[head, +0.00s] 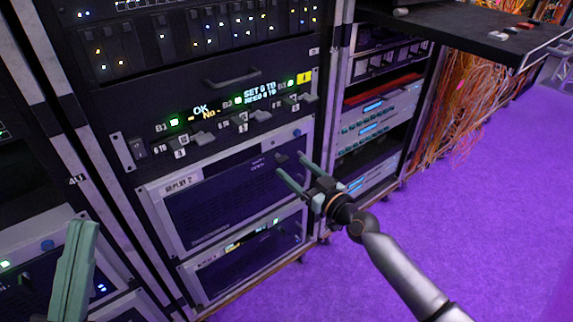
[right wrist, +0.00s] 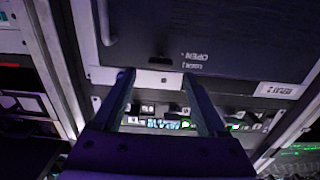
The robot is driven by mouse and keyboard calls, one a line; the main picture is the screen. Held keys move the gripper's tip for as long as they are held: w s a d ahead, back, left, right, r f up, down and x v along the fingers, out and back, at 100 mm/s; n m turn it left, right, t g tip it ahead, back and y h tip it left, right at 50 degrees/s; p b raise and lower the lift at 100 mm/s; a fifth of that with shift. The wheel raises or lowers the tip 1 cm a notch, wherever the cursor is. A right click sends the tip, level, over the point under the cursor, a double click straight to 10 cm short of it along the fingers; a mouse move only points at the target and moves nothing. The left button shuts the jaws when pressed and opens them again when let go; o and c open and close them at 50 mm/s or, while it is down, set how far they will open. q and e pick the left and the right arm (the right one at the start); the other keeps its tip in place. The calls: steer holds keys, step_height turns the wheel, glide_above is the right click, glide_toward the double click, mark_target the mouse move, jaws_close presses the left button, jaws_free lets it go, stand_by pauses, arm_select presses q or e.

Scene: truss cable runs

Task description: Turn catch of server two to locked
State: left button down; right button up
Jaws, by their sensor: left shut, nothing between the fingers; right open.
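The server labelled with a 2 (head: 185,215) is a dark-fronted unit in the middle rack. Its small dark catch (head: 281,157) is near the upper right of the front, beside lettering that reads OPEN. In the right wrist view the picture is upside down, and the catch (right wrist: 160,61) shows beside the words OPEN and LOCK; its exact turn is hard to tell. My right gripper (head: 292,164) is open in front of the catch, its fingers (right wrist: 157,77) on either side with nothing held. My left gripper (head: 83,228) is shut and empty at the lower left, away from this server.
Above is a panel with a row of small levers (head: 220,125) and lit text. Another server unit (head: 245,255) sits below. A black shelf (head: 470,32) juts out at upper right, with hanging orange cables (head: 470,95). The purple floor (head: 470,220) is clear.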

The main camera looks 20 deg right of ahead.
mark_target(285, 161)
steer(key=shift+b+x, duration=0.3)
steer(key=shift+x, duration=1.7)
jaws_close()
